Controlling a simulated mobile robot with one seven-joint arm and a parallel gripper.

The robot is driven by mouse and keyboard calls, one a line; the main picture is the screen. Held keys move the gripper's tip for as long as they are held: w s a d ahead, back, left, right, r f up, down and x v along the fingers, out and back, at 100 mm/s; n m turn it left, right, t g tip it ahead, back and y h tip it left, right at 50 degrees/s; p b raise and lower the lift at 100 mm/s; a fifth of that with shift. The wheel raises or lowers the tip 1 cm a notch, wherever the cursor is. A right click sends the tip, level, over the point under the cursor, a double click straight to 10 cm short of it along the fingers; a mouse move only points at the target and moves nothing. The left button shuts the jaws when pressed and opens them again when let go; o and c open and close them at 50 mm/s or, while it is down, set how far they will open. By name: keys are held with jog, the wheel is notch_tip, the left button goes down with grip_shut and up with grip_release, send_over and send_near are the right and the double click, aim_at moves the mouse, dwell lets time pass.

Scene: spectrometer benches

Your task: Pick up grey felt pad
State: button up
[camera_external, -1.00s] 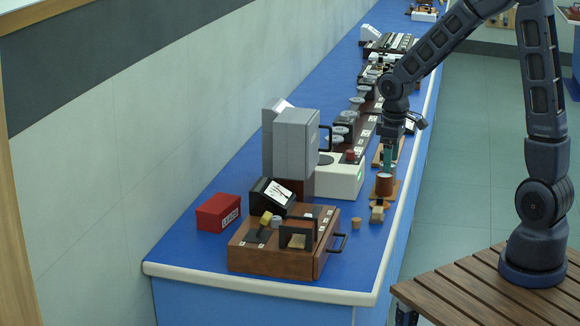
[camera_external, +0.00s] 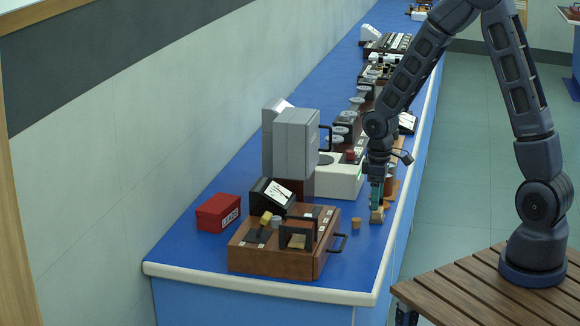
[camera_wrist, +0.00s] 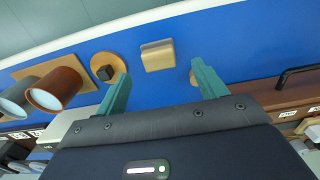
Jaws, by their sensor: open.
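I cannot pick out a grey felt pad with certainty in either view. In the wrist view, a tan block with a paler band (camera_wrist: 157,55) lies just beyond and between my fingertips. A small dark grey cube (camera_wrist: 105,73) sits on a round wooden disc (camera_wrist: 93,62) beside the left finger. My gripper (camera_wrist: 160,70) is open with nothing between its fingers. In the external view my gripper (camera_external: 376,202) hangs low over the front part of the blue bench, just above the tan block (camera_external: 377,216).
A copper-brown cylinder (camera_wrist: 55,90) stands left of the disc. A small cork (camera_external: 356,223) stands left of my gripper. A wooden box with a handle (camera_external: 270,262), a red box (camera_external: 218,212) and a grey instrument (camera_external: 296,143) stand further left. The bench's pale edge (camera_external: 397,222) runs close on the right.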

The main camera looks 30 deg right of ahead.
aim_at(377, 215)
jog(key=shift+s+d+f, duration=0.1)
jog(key=shift+d+f, duration=0.05)
jog(key=shift+f, duration=2.35)
jog(key=c, duration=1.1)
